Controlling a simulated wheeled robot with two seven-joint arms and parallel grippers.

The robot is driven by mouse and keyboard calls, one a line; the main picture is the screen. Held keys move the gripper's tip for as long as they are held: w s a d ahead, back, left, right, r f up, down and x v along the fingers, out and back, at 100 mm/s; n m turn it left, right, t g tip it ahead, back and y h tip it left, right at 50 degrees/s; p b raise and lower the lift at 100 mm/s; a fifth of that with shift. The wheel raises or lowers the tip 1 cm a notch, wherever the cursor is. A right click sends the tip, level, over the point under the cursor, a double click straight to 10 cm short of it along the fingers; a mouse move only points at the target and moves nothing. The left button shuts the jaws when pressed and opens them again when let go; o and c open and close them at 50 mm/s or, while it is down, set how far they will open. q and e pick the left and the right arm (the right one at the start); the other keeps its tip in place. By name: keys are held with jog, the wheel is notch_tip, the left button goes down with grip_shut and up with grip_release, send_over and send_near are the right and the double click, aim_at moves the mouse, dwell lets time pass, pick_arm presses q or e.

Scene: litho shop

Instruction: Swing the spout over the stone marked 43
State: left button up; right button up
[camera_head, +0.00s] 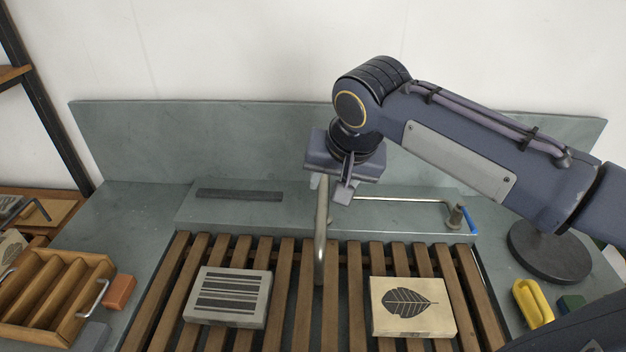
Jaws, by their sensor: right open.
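A curved metal spout (320,238) comes forward over the wooden slats, between two flat stones. The left stone (228,297) is grey with dark stripes. The right stone (412,306) is cream with a dark leaf print. I cannot read the number 43 on either one. My right gripper (334,190) is open and points down at the back end of the spout. One finger shows just right of the spout; I cannot tell whether it touches. The gripper body hides the spout's upper back end. My left gripper is out of view.
The slatted rack (345,290) fills the front of a grey-green sink. A thin rod and blue-tipped lever (468,218) are at the back right. A wooden divided tray (52,290) and orange block (119,292) stand left. A yellow object (532,303) and a round dark base (549,252) stand right.

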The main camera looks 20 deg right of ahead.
aim_at(324, 202)
jog(key=shift+p+x, duration=0.35)
jog(key=shift+x, duration=3.5)
jog(key=shift+d, duration=0.1)
grip_shut()
